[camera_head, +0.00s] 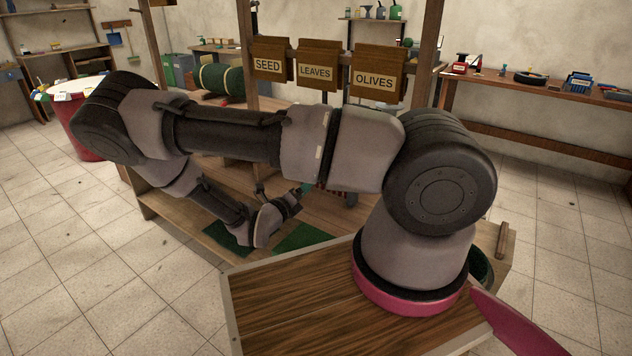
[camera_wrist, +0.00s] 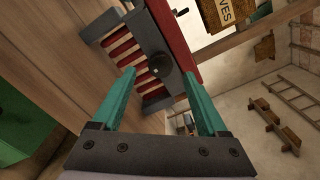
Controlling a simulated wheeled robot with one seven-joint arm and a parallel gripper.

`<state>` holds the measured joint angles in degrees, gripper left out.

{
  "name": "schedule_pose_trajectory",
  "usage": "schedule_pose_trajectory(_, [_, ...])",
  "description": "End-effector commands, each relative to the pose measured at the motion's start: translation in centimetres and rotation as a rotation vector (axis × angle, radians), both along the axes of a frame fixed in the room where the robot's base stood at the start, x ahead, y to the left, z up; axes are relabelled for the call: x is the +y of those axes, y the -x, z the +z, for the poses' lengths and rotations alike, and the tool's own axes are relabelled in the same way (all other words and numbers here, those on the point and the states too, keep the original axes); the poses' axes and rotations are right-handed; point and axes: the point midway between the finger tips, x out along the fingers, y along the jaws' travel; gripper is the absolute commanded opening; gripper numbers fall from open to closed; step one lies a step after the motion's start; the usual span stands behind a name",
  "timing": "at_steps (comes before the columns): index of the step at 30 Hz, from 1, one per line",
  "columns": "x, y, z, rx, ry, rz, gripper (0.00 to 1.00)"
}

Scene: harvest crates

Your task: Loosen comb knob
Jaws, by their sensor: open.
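The comb knob (camera_wrist: 160,63) is a dark round knob on the face of a dark grey and red comb frame (camera_wrist: 179,38) in the wrist view. Red slats (camera_wrist: 124,46) show beside it. My gripper (camera_wrist: 158,73) is open. Its two teal fingers point toward the knob, one on each side of it in the picture; I cannot tell whether they touch it. In the head view my gripper (camera_head: 304,188) is small, near the middle of the bench, and the comb is mostly hidden behind my arm.
Boxes labelled SEED (camera_head: 268,66), LEAVES (camera_head: 315,73) and OLIVES (camera_head: 373,83) hang above the wooden bench (camera_head: 175,215). Green mats (camera_head: 302,237) lie on it. A dark green roll (camera_head: 221,79) is behind.

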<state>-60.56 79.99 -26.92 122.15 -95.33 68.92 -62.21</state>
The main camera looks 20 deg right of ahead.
Motion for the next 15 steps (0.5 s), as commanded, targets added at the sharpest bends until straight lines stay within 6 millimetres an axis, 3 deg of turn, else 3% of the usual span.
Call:
schedule_pose_trajectory(6, [3.5, 2.3, 0.0, 0.000, -0.001, 0.002, 0.76])
schedule_pose_trajectory(15, [5.3, 3.5, 0.0, 0.000, 0.001, -0.001, 0.76])
